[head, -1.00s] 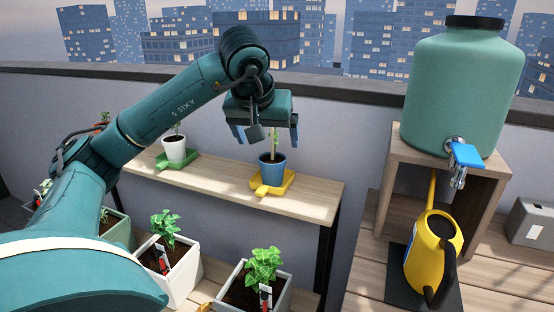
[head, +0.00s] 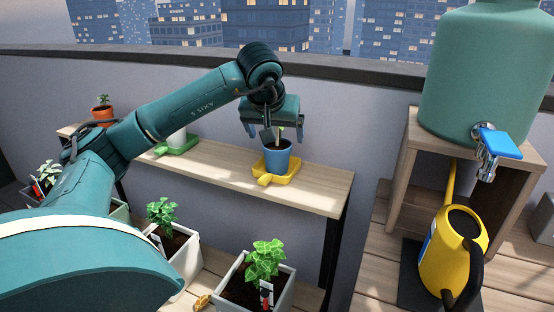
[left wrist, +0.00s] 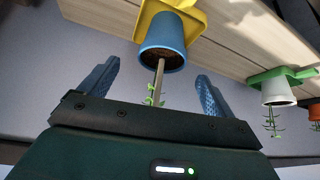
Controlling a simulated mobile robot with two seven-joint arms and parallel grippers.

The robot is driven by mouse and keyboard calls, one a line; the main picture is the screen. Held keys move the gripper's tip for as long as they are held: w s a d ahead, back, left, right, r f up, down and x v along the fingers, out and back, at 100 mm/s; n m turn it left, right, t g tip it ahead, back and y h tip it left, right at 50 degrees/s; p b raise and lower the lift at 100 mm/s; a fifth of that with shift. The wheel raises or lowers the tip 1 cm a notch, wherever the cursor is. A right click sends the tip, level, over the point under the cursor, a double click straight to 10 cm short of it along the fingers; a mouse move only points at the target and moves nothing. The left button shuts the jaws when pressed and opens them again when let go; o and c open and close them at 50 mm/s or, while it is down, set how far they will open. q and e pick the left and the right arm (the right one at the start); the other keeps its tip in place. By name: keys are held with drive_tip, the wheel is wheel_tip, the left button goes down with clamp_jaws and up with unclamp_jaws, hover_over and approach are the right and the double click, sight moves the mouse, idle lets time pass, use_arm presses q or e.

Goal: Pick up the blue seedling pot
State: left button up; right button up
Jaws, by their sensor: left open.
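The blue seedling pot (head: 278,161) stands upright on a yellow saucer (head: 290,178) on the wooden shelf. My left gripper (head: 276,131) is open, directly above the pot, with its fingers pointing down on either side of the seedling. In the left wrist view, which looks upside down, the blue pot (left wrist: 163,50) lies just beyond the open left gripper (left wrist: 158,70), roughly centred between the fingertips. The seedling's stem (left wrist: 158,82) reaches in between the fingers. No contact with the pot shows. My right gripper is out of view.
A white pot (head: 177,139) on a green saucer and a terracotta pot (head: 103,114) stand farther left on the shelf (head: 228,167). Planters with leafy plants (head: 264,259) sit below in front. A yellow watering can (head: 443,262) and green water tank (head: 481,85) are at right.

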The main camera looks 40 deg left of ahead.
sight(276, 146)
use_arm(q)
drive_tip(key=x, duration=0.4)
drive_tip(key=shift+s+f+b, duration=0.2)
drive_tip(key=shift+f+b, duration=0.05)
drive_tip(key=shift+b, duration=0.15)
drive_tip(key=shift+c, duration=0.4)
drive_tip(key=c, duration=1.1)
drive_tip(key=shift+r, duration=0.1)
